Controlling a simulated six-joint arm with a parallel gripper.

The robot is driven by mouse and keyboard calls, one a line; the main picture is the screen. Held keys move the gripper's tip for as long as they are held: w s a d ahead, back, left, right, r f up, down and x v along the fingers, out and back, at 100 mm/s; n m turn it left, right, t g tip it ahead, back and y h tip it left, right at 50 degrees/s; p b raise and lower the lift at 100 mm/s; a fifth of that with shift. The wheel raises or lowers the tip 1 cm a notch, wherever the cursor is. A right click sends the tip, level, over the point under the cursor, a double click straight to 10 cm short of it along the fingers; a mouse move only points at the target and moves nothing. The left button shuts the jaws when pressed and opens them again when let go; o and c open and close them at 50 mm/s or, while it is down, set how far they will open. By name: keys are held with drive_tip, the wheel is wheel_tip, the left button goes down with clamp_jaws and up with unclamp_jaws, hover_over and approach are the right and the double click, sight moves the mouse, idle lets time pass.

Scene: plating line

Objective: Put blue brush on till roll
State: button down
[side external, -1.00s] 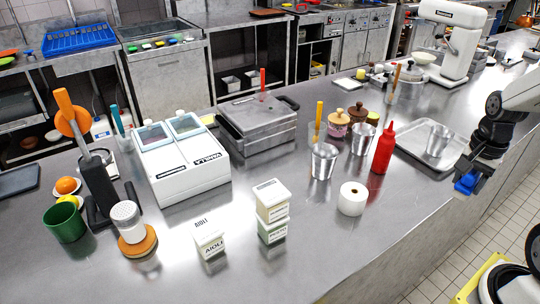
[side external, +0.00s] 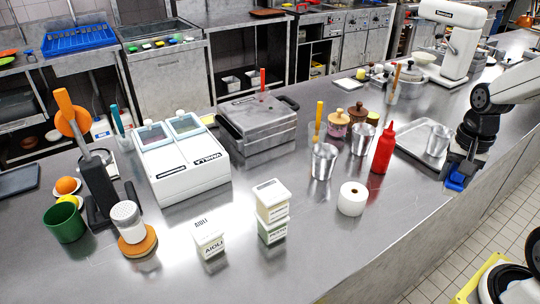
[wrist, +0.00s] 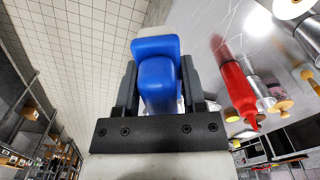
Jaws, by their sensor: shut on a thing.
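My gripper (side external: 457,177) is shut on the blue brush (side external: 455,183) at the right of the side view, by the counter's front edge and close to the metal tray. In the wrist view the blue brush (wrist: 158,72) sits between the two dark fingers of my gripper (wrist: 158,85). The white till roll (side external: 352,199) stands upright on the counter, left of the brush and apart from it. Its top is bare, with the core hole showing. A white round thing at the top right of the wrist view is cut off by the frame.
A red squeeze bottle (side external: 383,148) stands between the till roll and the tray (side external: 414,140). Metal cups (side external: 324,161) stand behind the roll. Stacked tubs (side external: 272,212) are to its left. The counter in front of the roll is clear.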

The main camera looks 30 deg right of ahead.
drive_tip(key=w+a+r+n, duration=0.2)
drive_tip(key=a+r+n, duration=0.2)
drive_tip(key=a+n, duration=0.7)
drive_tip(key=shift+w+r+n, duration=0.15)
drive_tip(key=shift+r+n, duration=0.1)
drive_tip(key=shift+n, duration=0.35)
drive_tip(key=shift+d, duration=0.1)
approach(355, 192)
drive_tip(key=shift+s+d+f, duration=0.1)
drive_tip(key=shift+s+f, duration=0.55)
drive_tip(key=shift+s, duration=0.1)
drive_tip(key=shift+w+f, duration=0.5)
drive_tip(key=shift+f, duration=0.1)
drive_tip(key=shift+w+f, duration=0.15)
drive_tip(key=shift+w, duration=0.05)
drive_tip(key=shift+f, duration=1.55)
